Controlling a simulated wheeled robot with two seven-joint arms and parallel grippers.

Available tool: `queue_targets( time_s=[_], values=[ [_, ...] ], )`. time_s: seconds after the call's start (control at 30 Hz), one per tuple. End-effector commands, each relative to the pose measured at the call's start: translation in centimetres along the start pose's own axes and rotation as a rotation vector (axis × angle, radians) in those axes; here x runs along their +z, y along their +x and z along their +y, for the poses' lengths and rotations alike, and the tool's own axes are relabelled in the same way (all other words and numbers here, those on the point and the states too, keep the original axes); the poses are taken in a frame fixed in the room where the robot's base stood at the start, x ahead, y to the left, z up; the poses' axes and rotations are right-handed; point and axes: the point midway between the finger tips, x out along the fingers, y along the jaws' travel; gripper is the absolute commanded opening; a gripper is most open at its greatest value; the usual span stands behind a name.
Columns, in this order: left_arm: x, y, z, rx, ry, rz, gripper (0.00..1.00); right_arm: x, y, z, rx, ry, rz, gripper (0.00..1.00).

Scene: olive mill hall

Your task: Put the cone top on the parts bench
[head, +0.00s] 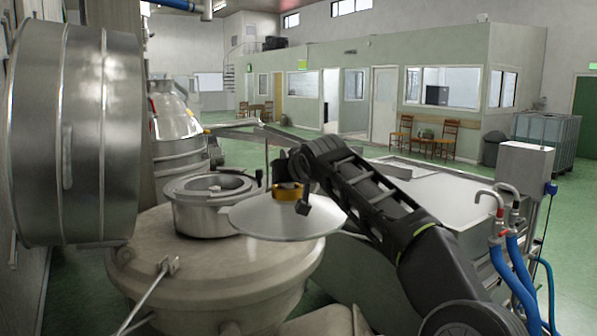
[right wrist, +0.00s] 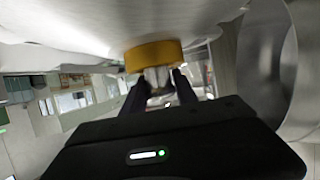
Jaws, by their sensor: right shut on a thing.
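The cone top (head: 283,220) is a wide, shallow grey metal cone with a yellow collar (head: 287,191) at its peak. My right gripper (head: 297,190) reaches in from the right and is shut on it at the collar. The cone top appears above the big metal vessel, beside its open neck. In the right wrist view, the two dark fingers (right wrist: 160,88) close at the yellow collar (right wrist: 153,55), with the pale cone surface (right wrist: 90,22) filling the top. I cannot identify the parts bench for certain. My left gripper is not in view.
The vessel (head: 190,265) with its round open neck (head: 203,222) stands close in front. A large steel drum (head: 70,135) blocks the left. A pale flat-topped tank (head: 440,195) lies behind my right arm, with blue hoses (head: 515,265) at right. Green floor is free beyond.

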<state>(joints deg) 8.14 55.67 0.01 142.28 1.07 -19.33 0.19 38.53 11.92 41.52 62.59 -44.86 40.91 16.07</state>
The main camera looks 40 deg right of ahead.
Motion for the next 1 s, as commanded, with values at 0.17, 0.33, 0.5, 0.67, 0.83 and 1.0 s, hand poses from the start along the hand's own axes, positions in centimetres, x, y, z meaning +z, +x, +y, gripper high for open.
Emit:
queue_targets(
  time_s=[0.17,0.33,0.5,0.67,0.83,1.0],
  values=[
    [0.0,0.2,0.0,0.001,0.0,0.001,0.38,1.3,1.0,-3.1,-0.076,-0.03,0.008,0.0],
    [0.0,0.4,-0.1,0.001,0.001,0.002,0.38,3.6,2.2,-6.8,-0.162,-0.066,0.007,0.0],
    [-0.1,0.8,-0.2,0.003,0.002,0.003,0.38,7.5,3.4,-12.0,-0.277,-0.112,0.005,0.0],
    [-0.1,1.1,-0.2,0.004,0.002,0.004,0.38,11.7,3.9,-16.6,-0.37,-0.153,0.006,0.0],
    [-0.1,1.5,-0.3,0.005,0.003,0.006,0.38,15.8,3.8,-20.3,-0.433,-0.179,0.01,0.0],
    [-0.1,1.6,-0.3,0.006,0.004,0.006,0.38,18.6,3.6,-22.1,-0.455,-0.187,0.012,0.0]
  ],
)
